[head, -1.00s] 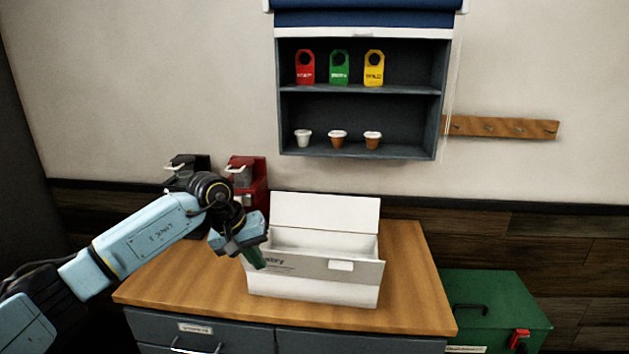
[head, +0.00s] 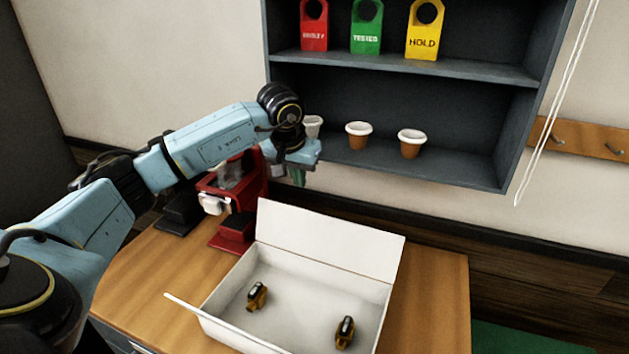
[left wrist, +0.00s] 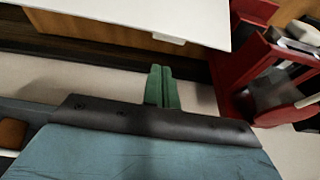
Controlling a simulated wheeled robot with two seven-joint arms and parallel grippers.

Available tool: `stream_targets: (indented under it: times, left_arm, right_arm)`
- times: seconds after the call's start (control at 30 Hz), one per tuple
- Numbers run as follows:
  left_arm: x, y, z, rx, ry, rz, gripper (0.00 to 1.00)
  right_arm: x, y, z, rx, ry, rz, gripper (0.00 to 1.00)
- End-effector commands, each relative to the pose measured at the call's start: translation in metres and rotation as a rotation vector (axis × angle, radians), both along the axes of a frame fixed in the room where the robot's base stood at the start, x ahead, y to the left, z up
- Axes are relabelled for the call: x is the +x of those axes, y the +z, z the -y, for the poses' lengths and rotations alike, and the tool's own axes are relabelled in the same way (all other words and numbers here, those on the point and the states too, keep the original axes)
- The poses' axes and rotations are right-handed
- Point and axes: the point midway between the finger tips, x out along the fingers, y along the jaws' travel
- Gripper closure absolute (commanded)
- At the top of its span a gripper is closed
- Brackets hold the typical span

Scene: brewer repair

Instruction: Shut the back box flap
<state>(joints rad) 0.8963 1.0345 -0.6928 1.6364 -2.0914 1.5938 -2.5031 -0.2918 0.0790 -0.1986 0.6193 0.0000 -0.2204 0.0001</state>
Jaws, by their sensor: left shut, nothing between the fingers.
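The white box (head: 285,300) sits open on the wooden counter. Its back flap (head: 330,242) stands up, leaning slightly backward. My left gripper (head: 298,178) is raised above and behind the flap's left end, apart from it in the head view. Its green fingers are closed together and empty, and they show in the left wrist view (left wrist: 162,88). There a white panel of the box (left wrist: 140,18) lies beyond the fingertips, with a gap between. My right gripper is not in view.
Two small yellow-and-black items (head: 257,296) lie inside the box. A red brewer (head: 236,195) stands behind the box at left, close to my left gripper. The wall shelf (head: 430,175) with cups and coloured tags hangs above. The counter right of the box (head: 435,300) is clear.

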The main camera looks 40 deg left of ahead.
Motion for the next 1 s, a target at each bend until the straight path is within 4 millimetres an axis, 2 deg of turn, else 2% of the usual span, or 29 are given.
stream_targets:
  times: [0.1, 0.23, 0.5, 0.7, 1.0]
  left_arm:
    - [0.005, -0.019, -0.001, -0.002, 0.000, -0.006, 1.00]
    - [0.012, -0.042, -0.002, -0.003, 0.001, -0.005, 1.00]
    - [0.025, -0.079, -0.006, -0.002, 0.001, -0.003, 1.00]
    - [0.028, -0.087, -0.007, -0.002, -0.001, 0.000, 1.00]
    - [0.028, -0.087, -0.007, -0.001, -0.001, 0.000, 1.00]
  right_arm:
    - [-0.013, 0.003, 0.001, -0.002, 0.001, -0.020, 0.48]
    - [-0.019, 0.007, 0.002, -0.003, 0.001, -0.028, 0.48]
    - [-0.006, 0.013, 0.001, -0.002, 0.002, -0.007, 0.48]
    - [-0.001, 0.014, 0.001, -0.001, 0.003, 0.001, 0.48]
    - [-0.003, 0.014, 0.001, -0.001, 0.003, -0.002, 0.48]
